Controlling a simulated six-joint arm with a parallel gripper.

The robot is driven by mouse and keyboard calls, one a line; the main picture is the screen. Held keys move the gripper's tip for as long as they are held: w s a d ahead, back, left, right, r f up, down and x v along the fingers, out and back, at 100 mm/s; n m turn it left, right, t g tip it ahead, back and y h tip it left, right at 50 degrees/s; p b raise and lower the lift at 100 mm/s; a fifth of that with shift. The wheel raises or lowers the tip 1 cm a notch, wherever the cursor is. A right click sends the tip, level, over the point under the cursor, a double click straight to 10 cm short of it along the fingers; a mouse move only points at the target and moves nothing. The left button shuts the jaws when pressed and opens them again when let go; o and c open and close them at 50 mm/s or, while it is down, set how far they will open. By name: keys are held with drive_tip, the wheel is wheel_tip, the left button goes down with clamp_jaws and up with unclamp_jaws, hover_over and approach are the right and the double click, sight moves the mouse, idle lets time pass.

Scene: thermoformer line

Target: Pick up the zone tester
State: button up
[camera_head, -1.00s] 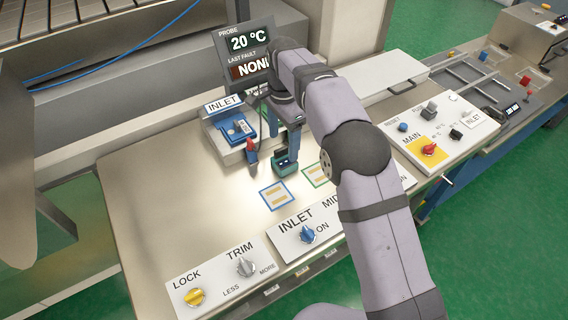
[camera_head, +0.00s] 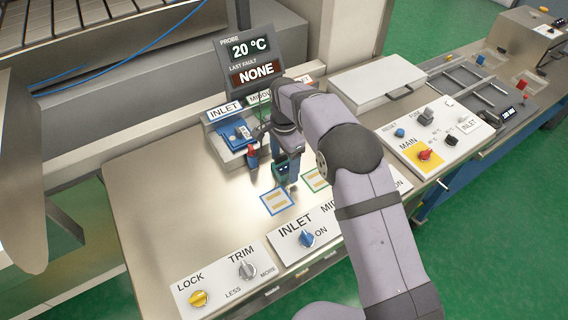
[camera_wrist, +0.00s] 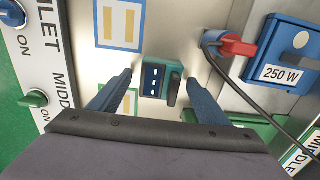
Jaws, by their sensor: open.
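The zone tester, a small teal block with a dark face and white marks (camera_wrist: 156,80), stands on the steel bench top. In the head view it shows small and partly covered (camera_head: 281,172) under my gripper, behind the blue-framed pad. My gripper (camera_wrist: 160,82) is open, its two blue fingers on either side of the tester in the wrist view. A gap shows between the tester and each finger. I cannot tell how far the fingertips are above the bench.
A red clip with a black cable (camera_wrist: 238,46) is close by, beside the blue 250 W box (camera_wrist: 284,50). The blue-framed pad (camera_head: 277,202) and the INLET knob panel (camera_head: 306,238) are in front. The bench at left (camera_head: 170,200) is clear.

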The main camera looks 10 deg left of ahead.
drive_tip(key=shift+f, duration=0.4)
drive_tip(key=c, duration=1.2)
drive_tip(key=shift+r, duration=0.1)
drive_tip(key=shift+c, duration=0.2)
